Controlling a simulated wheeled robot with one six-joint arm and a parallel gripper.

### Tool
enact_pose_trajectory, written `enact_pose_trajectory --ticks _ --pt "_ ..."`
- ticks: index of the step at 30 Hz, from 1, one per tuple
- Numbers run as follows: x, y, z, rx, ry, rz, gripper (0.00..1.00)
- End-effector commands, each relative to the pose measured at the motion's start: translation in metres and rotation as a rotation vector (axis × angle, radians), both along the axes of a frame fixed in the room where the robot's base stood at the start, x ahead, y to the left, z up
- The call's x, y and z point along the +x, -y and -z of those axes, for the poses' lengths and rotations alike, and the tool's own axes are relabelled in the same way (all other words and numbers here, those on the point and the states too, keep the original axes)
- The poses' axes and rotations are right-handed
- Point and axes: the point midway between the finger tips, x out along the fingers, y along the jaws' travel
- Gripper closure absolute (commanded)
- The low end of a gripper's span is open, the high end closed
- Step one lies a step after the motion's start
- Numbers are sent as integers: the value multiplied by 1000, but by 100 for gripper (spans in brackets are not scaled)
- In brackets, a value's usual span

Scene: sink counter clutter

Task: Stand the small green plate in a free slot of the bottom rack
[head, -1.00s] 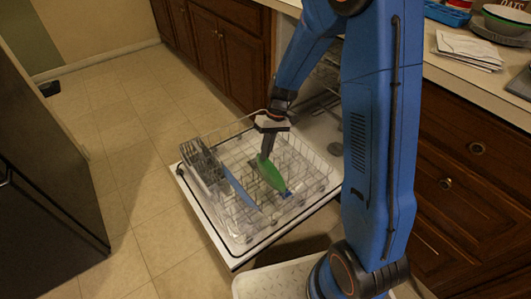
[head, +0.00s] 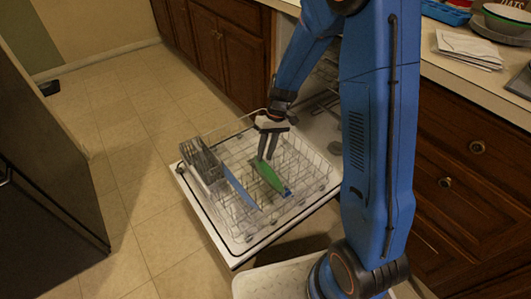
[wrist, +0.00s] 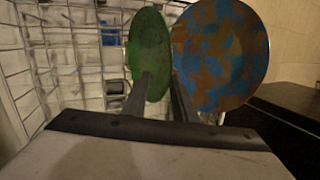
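The small green plate (head: 267,174) stands on edge, a little tilted, among the tines of the pulled-out bottom rack (head: 225,222) in the head view. In the wrist view the green plate (wrist: 150,50) is seen nearly edge-on, close to the left finger. My gripper (head: 267,158) is just above the plate with its two fingers spread apart. The wrist view also shows the fingers (wrist: 160,90) apart, with the plate's lower edge near them. The plate's contact with the rack floor is hidden.
A blue-and-brown mottled plate (wrist: 222,55) stands beside the green one; it shows as a blue strip (head: 240,188) in the head view. A grey cutlery basket (head: 200,160) fills the rack's left side. The counter holds a folded cloth (head: 468,48) and stacked dishes (head: 505,22).

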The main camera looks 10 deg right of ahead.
Motion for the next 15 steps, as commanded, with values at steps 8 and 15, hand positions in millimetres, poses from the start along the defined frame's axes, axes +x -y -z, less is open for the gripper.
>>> enact_pose_trajectory --ticks 8,15 --pt "6 5 -16 1 4 1 75" --pt "17 19 -59 0 4 1 75"
